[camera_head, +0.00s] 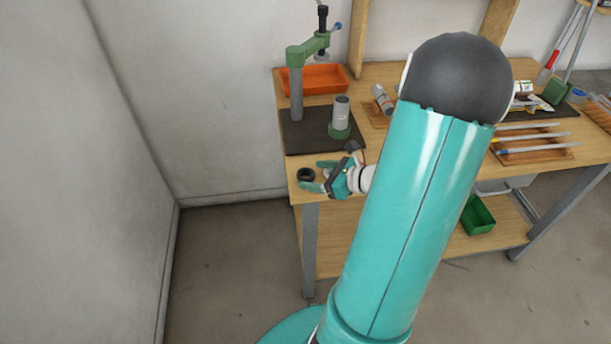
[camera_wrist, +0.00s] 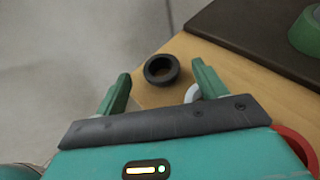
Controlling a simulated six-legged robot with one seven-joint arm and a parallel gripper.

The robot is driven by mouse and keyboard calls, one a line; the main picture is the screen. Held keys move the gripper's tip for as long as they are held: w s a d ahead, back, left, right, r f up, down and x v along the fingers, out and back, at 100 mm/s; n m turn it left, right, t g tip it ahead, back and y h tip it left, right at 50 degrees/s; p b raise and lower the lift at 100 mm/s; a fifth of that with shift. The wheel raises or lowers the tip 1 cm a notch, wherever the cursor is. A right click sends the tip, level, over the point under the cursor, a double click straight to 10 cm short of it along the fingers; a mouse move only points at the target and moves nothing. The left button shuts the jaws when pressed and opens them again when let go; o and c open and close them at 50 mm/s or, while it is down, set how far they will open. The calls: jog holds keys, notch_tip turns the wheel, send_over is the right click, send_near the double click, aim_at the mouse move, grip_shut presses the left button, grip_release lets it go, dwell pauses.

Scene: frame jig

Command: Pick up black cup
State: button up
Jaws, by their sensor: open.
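The black cup (camera_head: 306,175) stands near the front left corner of the wooden workbench. In the wrist view the black cup (camera_wrist: 161,69) shows as a round dark ring with an open top, close to the bench corner. My gripper (camera_head: 314,176) is open, with its green fingers reaching toward the cup from the right. In the wrist view the fingertips of my gripper (camera_wrist: 160,80) are apart, one on each side of the cup in the picture. I cannot tell whether either finger touches it. A small pale curved thing beside the right finger is partly hidden.
A dark mat (camera_head: 308,136) on the workbench (camera_head: 350,84) holds a green press stand (camera_head: 297,85) and a grey cylinder on a green base (camera_head: 340,118). An orange tray (camera_head: 315,79) is behind. The bench edge drops to open floor at left.

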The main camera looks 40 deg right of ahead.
aim_at(306, 176)
jog(key=x, duration=0.2)
jog(key=shift+w+a+f, duration=0.1)
jog(key=shift+w, duration=0.25)
jog(key=c, duration=1.1)
jog(key=shift+o, duration=0.2)
